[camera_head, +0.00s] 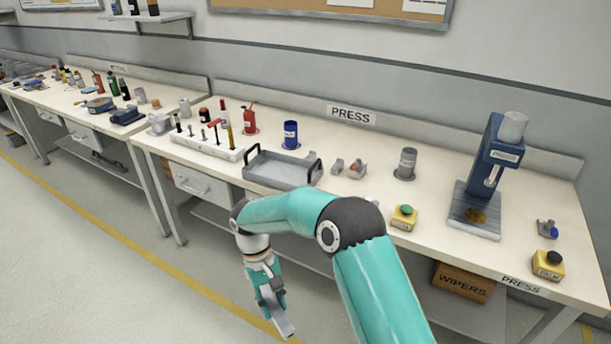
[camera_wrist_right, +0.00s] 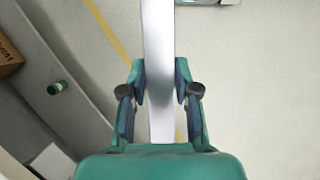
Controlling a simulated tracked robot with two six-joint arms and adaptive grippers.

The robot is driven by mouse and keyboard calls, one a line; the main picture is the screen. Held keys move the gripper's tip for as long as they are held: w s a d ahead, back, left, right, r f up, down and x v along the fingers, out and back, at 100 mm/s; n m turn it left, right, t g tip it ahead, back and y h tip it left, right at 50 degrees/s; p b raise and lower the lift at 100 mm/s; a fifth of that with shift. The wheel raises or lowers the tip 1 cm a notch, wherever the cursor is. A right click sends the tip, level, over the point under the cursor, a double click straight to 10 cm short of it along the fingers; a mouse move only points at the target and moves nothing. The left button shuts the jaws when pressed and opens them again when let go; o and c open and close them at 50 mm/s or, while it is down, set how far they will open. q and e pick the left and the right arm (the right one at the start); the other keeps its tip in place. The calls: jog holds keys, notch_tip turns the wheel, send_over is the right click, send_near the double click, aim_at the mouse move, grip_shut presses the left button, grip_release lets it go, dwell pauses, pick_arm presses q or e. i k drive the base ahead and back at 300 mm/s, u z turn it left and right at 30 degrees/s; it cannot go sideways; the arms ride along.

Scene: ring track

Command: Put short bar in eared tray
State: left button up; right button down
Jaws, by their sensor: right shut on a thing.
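The short bar (camera_wrist_right: 159,60) is a flat, light grey metal strip, held between the two fingers of my right gripper (camera_wrist_right: 160,92) in the right wrist view. In the head view, my right gripper (camera_head: 270,297) hangs low in front of the bench, above the floor, with the bar's end (camera_head: 286,328) pointing down. The eared tray (camera_head: 285,173) is a shallow grey tray with a black handle at each end. It sits on the bench near its front edge, above and behind my right gripper, and its visible floor looks empty. My left gripper is out of view.
Around the tray on the bench (camera_head: 340,207) are a tool rack (camera_head: 212,147), a blue can (camera_head: 290,135), small grey parts (camera_head: 357,170) and a yellow button box (camera_head: 404,217). A blue press (camera_head: 485,185) stands at the right. A cardboard box (camera_head: 462,283) is under the bench.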

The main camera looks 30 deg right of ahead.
aim_at(284, 174)
jog(key=z, duration=0.35)
jog(key=i, duration=1)
jog(key=z, duration=0.05)
